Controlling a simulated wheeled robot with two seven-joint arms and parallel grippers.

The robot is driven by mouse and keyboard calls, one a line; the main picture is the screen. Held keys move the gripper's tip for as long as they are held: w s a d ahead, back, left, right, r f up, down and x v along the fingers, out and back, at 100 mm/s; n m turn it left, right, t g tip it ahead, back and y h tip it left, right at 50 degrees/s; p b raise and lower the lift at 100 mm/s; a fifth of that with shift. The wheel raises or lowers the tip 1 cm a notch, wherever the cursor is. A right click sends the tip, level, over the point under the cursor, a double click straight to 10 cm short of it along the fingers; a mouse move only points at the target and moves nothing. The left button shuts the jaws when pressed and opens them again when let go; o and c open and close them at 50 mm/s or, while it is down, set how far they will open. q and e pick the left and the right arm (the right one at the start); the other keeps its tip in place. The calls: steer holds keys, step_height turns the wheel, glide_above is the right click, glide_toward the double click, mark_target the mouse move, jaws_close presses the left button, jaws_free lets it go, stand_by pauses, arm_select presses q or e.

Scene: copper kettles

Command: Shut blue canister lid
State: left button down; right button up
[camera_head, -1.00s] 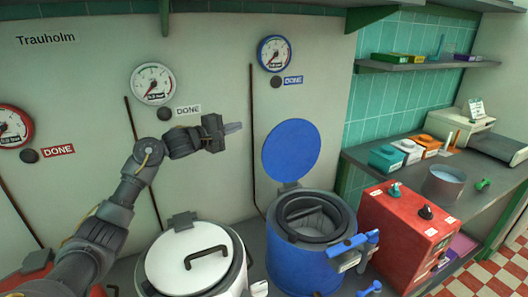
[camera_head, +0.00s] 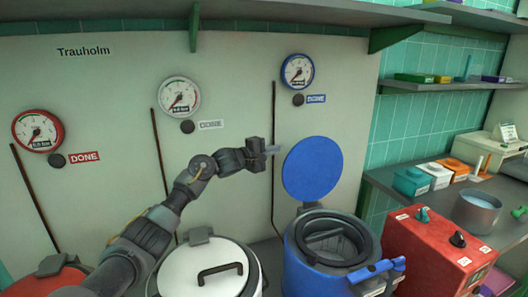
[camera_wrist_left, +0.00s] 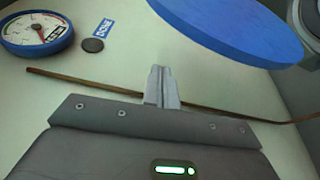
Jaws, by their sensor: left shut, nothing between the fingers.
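The blue canister (camera_head: 318,262) stands at the lower right of centre in the head view. Its round blue lid (camera_head: 312,169) is swung up and stands nearly upright behind the open mouth. The lid also shows at the top right of the left wrist view (camera_wrist_left: 235,28). My left gripper (camera_head: 272,149) is shut and empty, just left of the lid's edge, near the wall. In the left wrist view its fingers (camera_wrist_left: 162,86) are together, apart from the lid. My right gripper is in no frame.
A white canister (camera_head: 208,269) with its lid down stands left of the blue one. A red box with knobs (camera_head: 432,252) stands close on the right. A thin pipe (camera_head: 274,130) runs down the wall by my left gripper. A blue-rimmed gauge (camera_head: 297,72) hangs above.

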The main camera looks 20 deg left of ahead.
arm_select(q)
steer(key=d, duration=0.2)
steer(key=s+d+p, duration=0.1)
steer(key=shift+d+r, duration=0.15)
steer(key=shift+d, duration=0.2)
arm_select(e)
steer(key=shift+w+a+r, duration=0.15)
steer(key=shift+a+r, duration=0.65)
steer(key=shift+d, duration=0.2)
